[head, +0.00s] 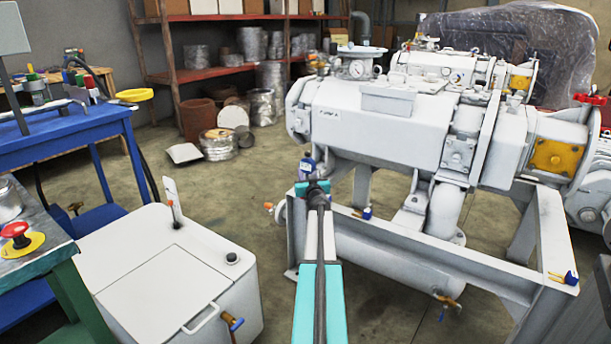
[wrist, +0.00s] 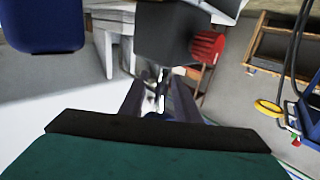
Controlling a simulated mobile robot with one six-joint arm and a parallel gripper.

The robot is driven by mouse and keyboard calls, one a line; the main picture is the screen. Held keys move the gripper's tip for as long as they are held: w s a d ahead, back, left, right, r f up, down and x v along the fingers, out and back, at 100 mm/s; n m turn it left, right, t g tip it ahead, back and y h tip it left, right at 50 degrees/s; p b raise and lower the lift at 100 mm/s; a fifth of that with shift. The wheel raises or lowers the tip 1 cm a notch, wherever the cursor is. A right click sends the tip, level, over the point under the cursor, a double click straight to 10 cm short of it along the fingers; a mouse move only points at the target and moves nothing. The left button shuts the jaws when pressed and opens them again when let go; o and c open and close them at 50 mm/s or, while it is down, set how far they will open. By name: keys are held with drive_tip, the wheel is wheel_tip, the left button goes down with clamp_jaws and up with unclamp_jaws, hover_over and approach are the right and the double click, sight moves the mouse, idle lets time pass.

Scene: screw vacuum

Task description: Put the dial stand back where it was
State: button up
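My gripper (head: 318,187) is at the end of my teal arm, in front of the left end of the white vacuum pump in the head view. In the wrist view a dark grey block with a red knob, which looks like the base of the dial stand (wrist: 172,35), is at my fingertips. A thin rod shows between the two fingers (wrist: 160,92), which appear shut on it. A blue rounded part (wrist: 42,22) is close at the upper left; a small blue part (head: 307,165) also shows just above the gripper in the head view. The contact is partly hidden.
The white pump (head: 375,125) stands on a grey steel frame (head: 440,262) at the right. A white cabinet (head: 165,285) with a lid is at the lower left. Open floor lies between.

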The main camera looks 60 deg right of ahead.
drive_tip(key=p+v, duration=0.3)
drive_tip(key=v, duration=0.9)
idle(0.4)
drive_tip(key=shift+s, duration=0.1)
idle(0.7)
